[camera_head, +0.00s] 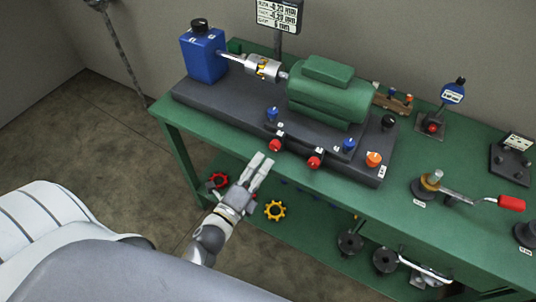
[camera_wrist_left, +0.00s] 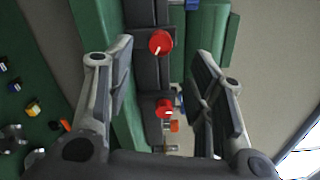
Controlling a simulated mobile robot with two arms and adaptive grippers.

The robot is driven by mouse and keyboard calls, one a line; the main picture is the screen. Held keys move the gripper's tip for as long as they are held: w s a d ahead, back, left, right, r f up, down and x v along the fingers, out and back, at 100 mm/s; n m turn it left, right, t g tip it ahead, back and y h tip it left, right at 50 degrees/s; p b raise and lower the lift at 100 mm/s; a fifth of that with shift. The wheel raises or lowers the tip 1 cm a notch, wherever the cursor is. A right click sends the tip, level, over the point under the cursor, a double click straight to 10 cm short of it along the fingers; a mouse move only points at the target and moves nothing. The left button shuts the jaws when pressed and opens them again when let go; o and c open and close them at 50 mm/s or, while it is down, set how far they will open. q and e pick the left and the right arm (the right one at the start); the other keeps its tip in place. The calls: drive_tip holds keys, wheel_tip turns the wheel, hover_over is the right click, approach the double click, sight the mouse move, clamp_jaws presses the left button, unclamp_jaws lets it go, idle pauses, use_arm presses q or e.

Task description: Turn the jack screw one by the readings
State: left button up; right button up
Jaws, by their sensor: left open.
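Red jack screw knobs stand along the front of the dark base: a left one (camera_head: 275,145) and one farther right (camera_head: 314,162). Each has a small label too small to read, so I cannot tell which is screw one. My left gripper (camera_head: 262,162) is open and empty, its fingers just short of the left red knob. In the left wrist view two red knobs, an upper one (camera_wrist_left: 160,42) and a lower one (camera_wrist_left: 165,106), show in the gap between the fingers. The readings board (camera_head: 278,15) stands behind; its text is not legible. My right gripper is not in view.
A green motor (camera_head: 325,93) and a blue pump unit (camera_head: 203,54) sit on the base. Blue (camera_head: 349,145), orange (camera_head: 374,158) and black (camera_head: 388,121) knobs stand near. A red-handled crank (camera_head: 510,203) lies at right. A yellow handwheel (camera_head: 275,210) is on the lower shelf.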

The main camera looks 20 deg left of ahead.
use_arm(q)
drive_tip(key=shift+s+a, duration=0.2)
drive_tip(key=shift+s, duration=2)
drive_tip(key=s+d+f+n+g, duration=0.1)
drive_tip(key=s+f+n+g, duration=0.25)
drive_tip(key=f, duration=0.75)
drive_tip(key=s+d+f+n+g, duration=0.1)
drive_tip(key=s+f+n+g, duration=0.3)
drive_tip(key=f, duration=0.7)
drive_tip(key=s+d+f+n+g, duration=0.15)
drive_tip(key=s+f+n, duration=0.3)
drive_tip(key=f, duration=0.65)
drive_tip(key=s+a+f+n+g, duration=0.2)
drive_tip(key=s+f, duration=0.4)
drive_tip(key=s, duration=0.4)
drive_tip(key=s+a+f+n+g+y, duration=0.1)
drive_tip(key=s+a+f+n+g, duration=0.2)
drive_tip(key=s, duration=0.7)
wheel_tip(320, 180, down, 3)
drive_tip(key=n+g, duration=0.2)
drive_tip(key=g, duration=0.1)
drive_tip(key=shift+n, duration=0.3)
